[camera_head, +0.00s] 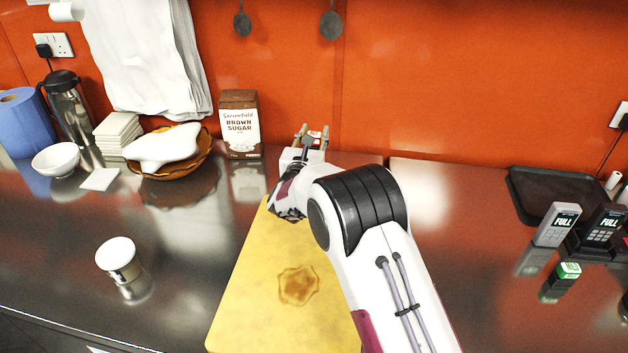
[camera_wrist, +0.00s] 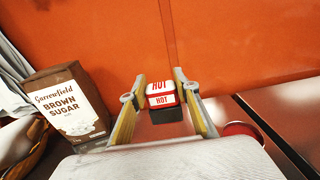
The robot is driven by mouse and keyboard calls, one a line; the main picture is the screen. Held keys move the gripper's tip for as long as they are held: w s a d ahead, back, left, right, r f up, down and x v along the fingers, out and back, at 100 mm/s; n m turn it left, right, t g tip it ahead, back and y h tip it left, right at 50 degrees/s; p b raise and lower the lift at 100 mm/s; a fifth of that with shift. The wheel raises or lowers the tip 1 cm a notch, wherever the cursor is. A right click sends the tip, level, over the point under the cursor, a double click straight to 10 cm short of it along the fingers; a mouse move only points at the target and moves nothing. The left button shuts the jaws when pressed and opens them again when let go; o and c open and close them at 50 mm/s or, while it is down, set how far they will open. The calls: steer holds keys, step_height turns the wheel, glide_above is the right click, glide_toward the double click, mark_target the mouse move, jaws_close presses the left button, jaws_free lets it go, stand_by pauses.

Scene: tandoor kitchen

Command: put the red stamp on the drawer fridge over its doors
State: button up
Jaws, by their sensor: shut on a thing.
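The red stamp, a small block with red and white faces lettered HOT and a dark lower part, is in the wrist view (camera_wrist: 161,97) between the fingertips of my gripper (camera_wrist: 160,92). My gripper is shut on it. In the head view my gripper (camera_head: 311,138) is near the orange back wall, beyond the far end of the yellow board, and only a little of the stamp (camera_head: 315,134) shows. A steel worktop (camera_head: 200,270) runs along the wall. I cannot tell which part of it is the drawer fridge; no doors show.
A brown sugar box (camera_head: 239,125) stands just left of my gripper. The yellow board (camera_head: 250,300) lies under my arm. A black tray (camera_head: 555,190), grey handheld devices (camera_head: 557,226) and a green-topped block (camera_head: 568,270) are at right. A white-topped cup (camera_head: 118,258) stands at left.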

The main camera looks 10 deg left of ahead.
steer(key=shift+f, duration=2.45)
steer(key=shift+f, duration=2.35)
steer(key=shift+f, duration=0.2)
steer(key=o, duration=1.1)
steer(key=shift+s, duration=0.15)
